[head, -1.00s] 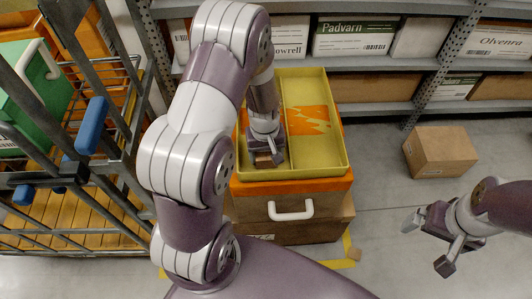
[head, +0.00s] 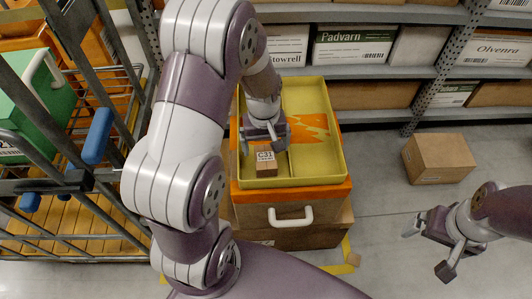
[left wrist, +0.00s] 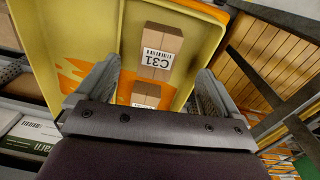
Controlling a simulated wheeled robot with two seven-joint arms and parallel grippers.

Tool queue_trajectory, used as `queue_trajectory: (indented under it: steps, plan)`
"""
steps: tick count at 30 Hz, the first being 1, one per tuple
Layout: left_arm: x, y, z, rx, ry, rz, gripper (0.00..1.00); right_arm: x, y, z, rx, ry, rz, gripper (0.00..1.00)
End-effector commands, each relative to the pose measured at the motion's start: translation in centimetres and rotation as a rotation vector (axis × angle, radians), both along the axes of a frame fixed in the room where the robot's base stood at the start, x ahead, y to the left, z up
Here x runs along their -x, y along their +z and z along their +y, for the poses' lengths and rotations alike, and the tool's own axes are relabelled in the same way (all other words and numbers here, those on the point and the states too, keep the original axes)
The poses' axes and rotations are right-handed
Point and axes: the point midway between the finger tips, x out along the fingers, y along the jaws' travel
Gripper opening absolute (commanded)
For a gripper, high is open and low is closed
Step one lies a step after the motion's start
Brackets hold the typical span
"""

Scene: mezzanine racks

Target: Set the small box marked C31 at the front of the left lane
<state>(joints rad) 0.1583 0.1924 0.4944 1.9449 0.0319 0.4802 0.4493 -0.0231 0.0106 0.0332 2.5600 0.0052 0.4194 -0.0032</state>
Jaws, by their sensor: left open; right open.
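The small cardboard box marked C31 (head: 266,163) stands in the front part of the left lane of the yellow tray (head: 318,182). In the left wrist view the C31 box (left wrist: 160,52) shows its label upside down, close to the tray's front wall. A second small box (left wrist: 146,94) is behind it in the same lane, partly hidden by my gripper. My left gripper (head: 266,139) is open and empty, just behind and above the C31 box. My right gripper (head: 432,243) is open and empty over the floor at the right.
The tray rests on an orange crate (head: 270,196) with a white handle, above a cardboard box. A wire cart (head: 75,190) stands close at left. Racks with cartons (head: 352,42) are behind. A loose carton (head: 438,158) lies on the floor at right, with clear floor around it.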

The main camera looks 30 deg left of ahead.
Motion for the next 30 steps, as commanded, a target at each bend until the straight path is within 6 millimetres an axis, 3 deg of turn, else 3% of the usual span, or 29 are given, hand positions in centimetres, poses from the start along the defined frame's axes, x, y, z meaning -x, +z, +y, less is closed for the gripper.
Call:
queue_trajectory:
  steps: [1, 7, 12, 16, 29, 30]
  plan:
    - [0.0, 1.2, 0.0, 0.0, 0.0, -0.004, 0.95, 0.0, 0.4, 0.0, 0.0, 0.0, 0.0, 1.0]
    - [0.9, 3.9, -0.8, -0.005, -0.075, -0.01, 0.95, 0.0, 0.6, 0.0, 0.0, 0.0, 0.0, 1.0]
    - [6.0, 6.6, -4.4, -0.038, -0.476, -0.069, 0.95, 0.0, 0.6, 0.0, 0.0, 0.0, 0.0, 1.0]
    - [8.5, 7.1, -5.4, -0.054, -0.645, -0.088, 0.95, 0.0, 0.6, 0.0, 0.0, 0.0, 0.0, 1.0]
    - [8.7, 7.1, -5.4, -0.055, -0.657, -0.089, 0.95, 0.0, 0.6, 0.0, 0.0, 0.0, 0.0, 1.0]
    - [8.7, 7.1, -5.4, -0.055, -0.657, -0.089, 0.92, 0.0, 0.6, 0.0, 0.0, 0.0, 0.0, 0.97]
